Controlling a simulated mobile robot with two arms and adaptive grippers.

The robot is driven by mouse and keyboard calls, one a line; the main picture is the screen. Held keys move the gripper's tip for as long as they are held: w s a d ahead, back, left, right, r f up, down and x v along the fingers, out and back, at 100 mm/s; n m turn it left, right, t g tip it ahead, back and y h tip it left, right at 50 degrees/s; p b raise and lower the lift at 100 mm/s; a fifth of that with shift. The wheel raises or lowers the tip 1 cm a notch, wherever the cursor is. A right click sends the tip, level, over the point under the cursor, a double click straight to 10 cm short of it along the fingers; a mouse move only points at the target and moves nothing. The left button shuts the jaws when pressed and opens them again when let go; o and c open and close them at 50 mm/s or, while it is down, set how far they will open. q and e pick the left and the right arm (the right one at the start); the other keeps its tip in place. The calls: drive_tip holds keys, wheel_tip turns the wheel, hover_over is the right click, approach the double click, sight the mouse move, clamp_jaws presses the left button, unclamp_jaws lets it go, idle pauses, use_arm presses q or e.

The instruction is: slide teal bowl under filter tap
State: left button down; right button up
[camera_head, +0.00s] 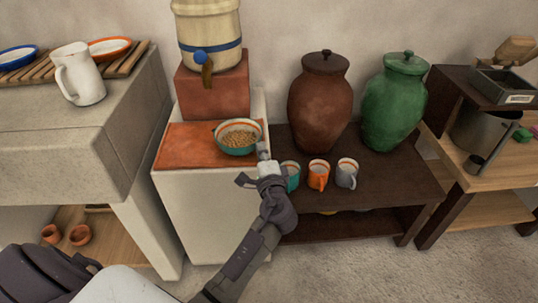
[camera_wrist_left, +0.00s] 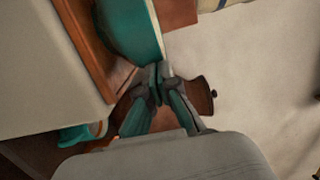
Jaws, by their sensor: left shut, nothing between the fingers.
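The teal bowl (camera_head: 235,151), with an orange rim and small tan pieces inside, sits upright on the orange-tiled top of the white stand. The filter (camera_head: 208,25) is a cream vessel with a blue band on a red block behind it. Its tap (camera_head: 206,70), with a blue knob, is behind and left of the bowl. My left gripper (camera_head: 263,152) is shut and empty at the bowl's right side. In the left wrist view the shut fingertips (camera_wrist_left: 160,74) are right by the bowl's teal wall (camera_wrist_left: 147,40); I cannot tell whether they touch. My right gripper is out of view.
The red block (camera_head: 213,92) stands behind the bowl. Right of the stand, a low dark table (camera_head: 375,206) holds several mugs, a brown jar (camera_head: 320,100) and a green jar (camera_head: 393,105). Bare orange tile (camera_head: 185,147) lies left of the bowl.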

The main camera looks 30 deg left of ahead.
sight(248, 147)
use_arm(q)
drive_tip(key=shift+a, duration=0.1)
drive_tip(key=shift+a, duration=0.35)
drive_tip(key=a, duration=0.4)
drive_tip(key=shift+w+r+p, duration=0.15)
drive_tip(key=shift+w+p, duration=0.1)
drive_tip(key=shift+p, duration=0.15)
drive_tip(key=a, duration=0.5)
drive_tip(key=shift+w+a, duration=0.25)
drive_tip(key=shift+w, duration=0.05)
drive_tip(key=shift+a, duration=0.45)
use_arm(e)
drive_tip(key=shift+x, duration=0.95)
use_arm(q)
drive_tip(key=shift+f, duration=0.2)
